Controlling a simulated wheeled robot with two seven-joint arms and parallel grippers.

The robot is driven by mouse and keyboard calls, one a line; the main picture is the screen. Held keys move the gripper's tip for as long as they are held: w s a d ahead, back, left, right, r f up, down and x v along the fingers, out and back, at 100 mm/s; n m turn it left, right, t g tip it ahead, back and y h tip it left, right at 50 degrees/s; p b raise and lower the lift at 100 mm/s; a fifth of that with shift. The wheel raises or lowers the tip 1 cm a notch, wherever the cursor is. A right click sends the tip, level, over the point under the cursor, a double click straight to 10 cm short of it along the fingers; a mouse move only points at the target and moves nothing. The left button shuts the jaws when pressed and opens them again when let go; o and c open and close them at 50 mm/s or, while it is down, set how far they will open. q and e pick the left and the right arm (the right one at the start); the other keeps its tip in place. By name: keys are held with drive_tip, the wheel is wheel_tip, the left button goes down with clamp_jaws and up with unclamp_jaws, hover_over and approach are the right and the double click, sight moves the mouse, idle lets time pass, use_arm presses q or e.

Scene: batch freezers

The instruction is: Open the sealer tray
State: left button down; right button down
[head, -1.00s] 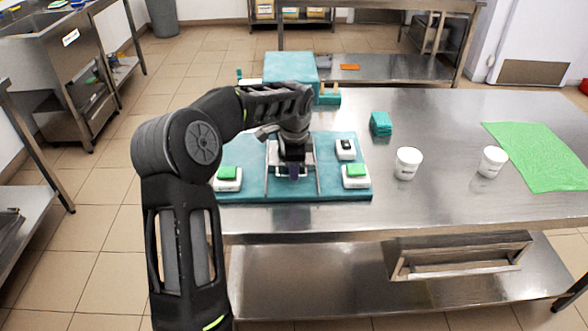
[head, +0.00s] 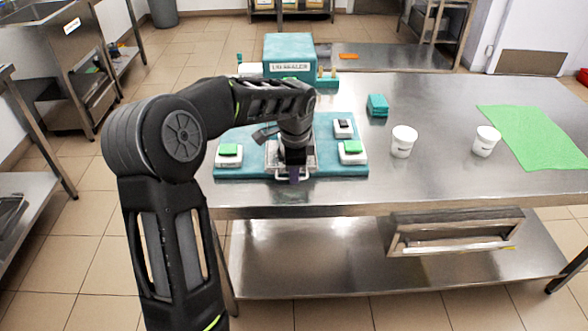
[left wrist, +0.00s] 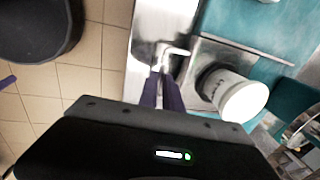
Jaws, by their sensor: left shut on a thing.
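The sealer is a teal machine, with a labelled upper box (head: 290,68) at the back and a flat teal base (head: 240,172) in front. The metal sealer tray (head: 272,157) lies on the base, its front handle (head: 279,177) at the base's front edge. My left gripper (head: 294,175) points down and is shut on the handle. In the left wrist view, its purple fingers (left wrist: 162,92) meet the pale handle (left wrist: 174,51), and a white cup (left wrist: 243,100) sits in the tray. My wrist hides part of the tray in the head view. My right gripper is out of view.
Green-topped white blocks (head: 229,155) (head: 352,152) stand at the base's front corners. Two white cups (head: 403,142) (head: 486,142), a teal block (head: 377,105) and a green mat (head: 535,137) are on the metal table (head: 440,185). Floor in front is clear.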

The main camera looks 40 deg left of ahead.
use_arm(q)
drive_tip(key=c, duration=1.5)
unclamp_jaws()
drive_tip(key=r, duration=0.5)
drive_tip(key=s+d+r, duration=0.1)
drive_tip(key=r, duration=0.1)
drive_tip(key=shift+r, duration=0.35)
drive_tip(key=shift+a, duration=0.1)
